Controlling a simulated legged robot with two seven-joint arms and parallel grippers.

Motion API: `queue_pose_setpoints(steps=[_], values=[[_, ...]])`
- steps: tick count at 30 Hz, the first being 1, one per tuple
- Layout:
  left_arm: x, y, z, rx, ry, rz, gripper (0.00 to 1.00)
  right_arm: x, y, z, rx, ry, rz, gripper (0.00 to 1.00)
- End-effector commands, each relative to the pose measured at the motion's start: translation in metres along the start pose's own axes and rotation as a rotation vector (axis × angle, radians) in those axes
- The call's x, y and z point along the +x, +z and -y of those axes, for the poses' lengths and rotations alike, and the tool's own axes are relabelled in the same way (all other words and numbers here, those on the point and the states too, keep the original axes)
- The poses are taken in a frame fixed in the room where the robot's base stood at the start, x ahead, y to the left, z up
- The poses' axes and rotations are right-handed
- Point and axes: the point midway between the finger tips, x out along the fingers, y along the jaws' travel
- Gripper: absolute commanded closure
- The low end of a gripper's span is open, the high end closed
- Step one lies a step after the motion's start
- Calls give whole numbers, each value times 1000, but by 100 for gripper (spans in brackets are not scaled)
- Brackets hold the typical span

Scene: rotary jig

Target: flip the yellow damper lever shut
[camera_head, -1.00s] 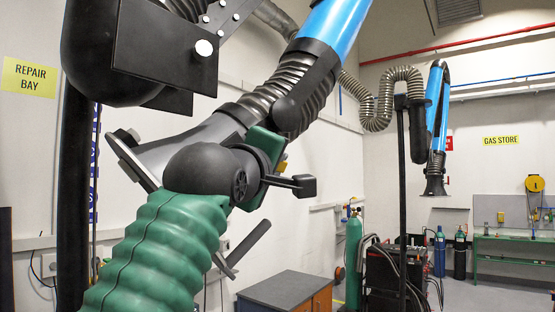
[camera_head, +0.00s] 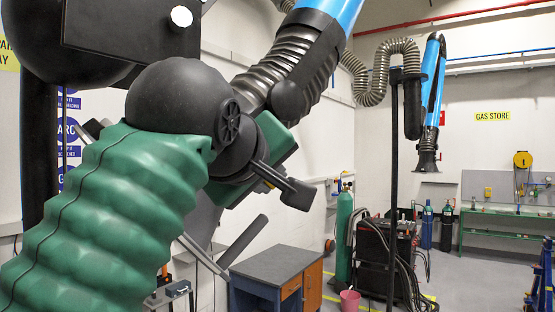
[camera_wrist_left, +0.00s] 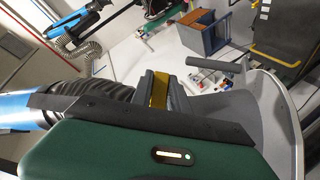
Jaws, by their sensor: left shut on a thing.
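In the left wrist view my left gripper (camera_wrist_left: 156,92) is shut on the yellow damper lever (camera_wrist_left: 160,88), with a dark finger on each side of it. The lever's base is hidden behind my gripper. The grey extraction hood (camera_wrist_left: 268,100) curves round to the right of the fingers, and the dark ribbed duct with its blue tube (camera_wrist_left: 15,112) lies to the left. In the head view my green sleeved arm and black wrist cover most of the hood and nearly all of the lever. The ribbed duct (camera_head: 275,75) rises behind them to the blue tube (camera_head: 335,8).
The hood's grey bar handle (camera_head: 243,241) sticks out below my wrist. A cabinet (camera_head: 275,268) with orange drawers stands below, with a pink bucket (camera_head: 349,301) beside it. A green gas cylinder (camera_head: 343,235) and dark welding machine (camera_head: 385,250) stand farther back.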

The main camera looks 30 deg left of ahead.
Motion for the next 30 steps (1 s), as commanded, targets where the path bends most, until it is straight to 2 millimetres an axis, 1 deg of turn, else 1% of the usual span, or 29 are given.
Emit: queue_pose_setpoints(steps=[1,7,13,25,26,30], values=[[-3,-8,-4,18,-12,-3,100,-10,-2,0,0,0,0,64],[-3,-4,1,72,-64,26,100,-20,-5,0,0,0,0,64],[-2,-2,4,96,-85,41,100,-23,-5,0,0,0,0,64],[-2,0,5,99,-88,46,100,-22,-5,0,0,0,0,64],[-2,0,5,99,-88,46,76,-22,-5,0,0,0,0,64],[-2,1,5,99,-89,48,58,-22,-5,0,0,0,0,64]])
